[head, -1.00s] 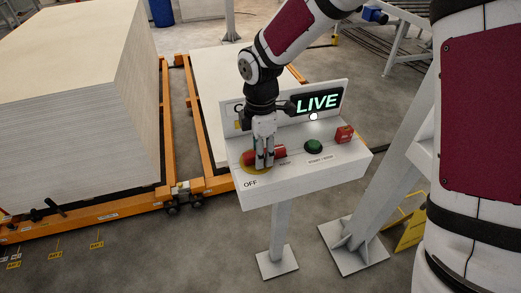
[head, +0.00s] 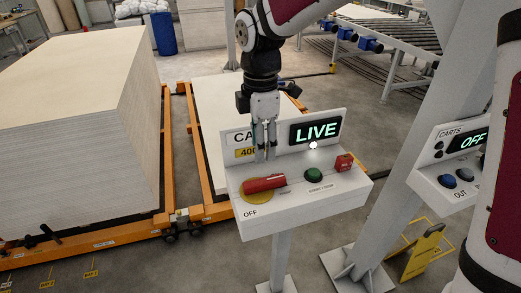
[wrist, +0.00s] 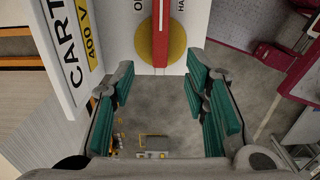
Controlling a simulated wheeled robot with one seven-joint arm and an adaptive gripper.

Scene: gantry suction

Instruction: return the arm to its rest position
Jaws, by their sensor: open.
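My gripper (head: 265,140) is open and empty, pointing down above the control box (head: 300,207). It hangs just above and behind the red rotary handle (head: 265,183), apart from it. The handle sits on a yellow disc (head: 254,197) near the OFF label. In the wrist view my gripper (wrist: 165,110) shows its green pads spread wide with floor between them. The red handle (wrist: 160,35) and yellow disc (wrist: 176,42) lie beyond the fingertips at the top. A lit sign (head: 316,130) on the box's back panel reads LIVE.
A green button (head: 313,174) and a red block (head: 344,162) sit on the box. A second box (head: 455,165) with an OFF display stands right, by a white slanted post (head: 400,130). Board stacks (head: 75,100) on orange carts stand left. Open floor (head: 160,265) lies in front.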

